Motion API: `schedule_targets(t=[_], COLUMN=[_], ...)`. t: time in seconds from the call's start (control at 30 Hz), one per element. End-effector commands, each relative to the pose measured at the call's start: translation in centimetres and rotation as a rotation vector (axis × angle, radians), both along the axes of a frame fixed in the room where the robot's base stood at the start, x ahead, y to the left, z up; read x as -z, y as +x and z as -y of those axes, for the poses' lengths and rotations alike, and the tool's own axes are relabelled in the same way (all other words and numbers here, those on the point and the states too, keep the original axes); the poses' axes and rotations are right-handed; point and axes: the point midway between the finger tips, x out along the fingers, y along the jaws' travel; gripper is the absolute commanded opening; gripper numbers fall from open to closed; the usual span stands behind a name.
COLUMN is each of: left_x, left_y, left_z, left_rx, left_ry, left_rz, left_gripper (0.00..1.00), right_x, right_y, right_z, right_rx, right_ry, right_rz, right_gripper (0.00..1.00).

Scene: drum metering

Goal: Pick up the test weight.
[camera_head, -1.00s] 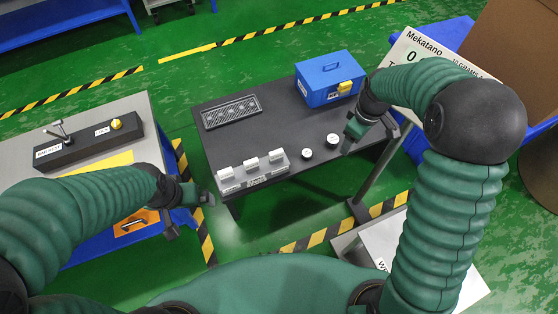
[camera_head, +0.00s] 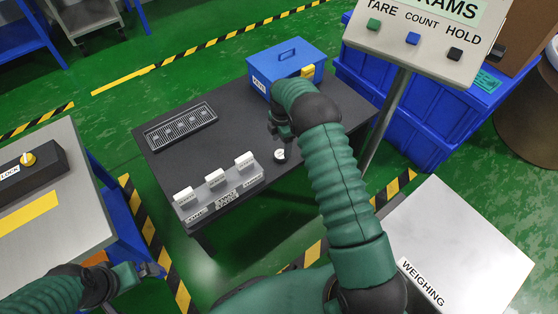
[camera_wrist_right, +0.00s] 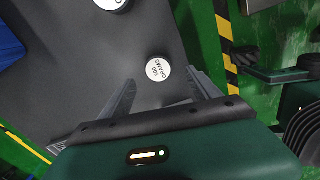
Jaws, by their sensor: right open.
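The test weight, a small round piece with a white top, stands on the dark table (camera_head: 165,165) just below my right gripper (camera_head: 273,129) in the head view (camera_head: 280,155). In the right wrist view the test weight (camera_wrist_right: 158,69) reads what looks like "500 GRAMS". There my right gripper (camera_wrist_right: 160,90) is open, with the weight beyond the fingertips, roughly between their lines. The gripper is empty. My left gripper (camera_head: 150,270) is at the lower left of the head view, away from the weight; its jaw state is unclear.
A second white-topped piece (camera_wrist_right: 107,4) is cut off in the wrist view. The table also bears a block with white tabs (camera_head: 218,190), a dark grated tray (camera_head: 181,126) and a blue box (camera_head: 286,66). A display post (camera_head: 385,120) and weighing platform (camera_head: 462,235) stand to the right.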

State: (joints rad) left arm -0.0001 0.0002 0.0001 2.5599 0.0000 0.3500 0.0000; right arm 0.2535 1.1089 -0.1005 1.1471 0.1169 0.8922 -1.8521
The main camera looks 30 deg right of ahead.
Motion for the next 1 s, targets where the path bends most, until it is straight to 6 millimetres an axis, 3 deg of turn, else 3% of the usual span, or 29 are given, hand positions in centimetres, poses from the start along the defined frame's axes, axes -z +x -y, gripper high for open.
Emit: schedule_targets(t=[0.17, 0.4, 0.67, 1.0], left_x=[1.0, 4.2, 4.1, 4.1], left_y=[0.0, 0.0, 0.0, 0.0], left_z=[0.0, 0.0, 0.0, 0.0], left_rx=[0.000, 0.000, 0.000, 0.000], left_ry=[0.000, 0.000, 0.000, 0.000], left_rz=[0.000, 0.000, 0.000, 0.000], left_gripper=[1.00, 1.00, 1.00, 1.00], right_x=[2.0, 6.2, 6.5, 6.5], right_y=[0.1, 0.5, 0.5, 0.5], right_z=[0.0, -0.2, -0.2, -0.2], right_rx=[-0.001, 0.000, 0.000, 0.000], right_ry=[-0.002, -0.002, -0.001, -0.001], right_rz=[0.002, 0.000, 0.003, 0.003], right_gripper=[0.72, 0.72, 0.72, 0.29])
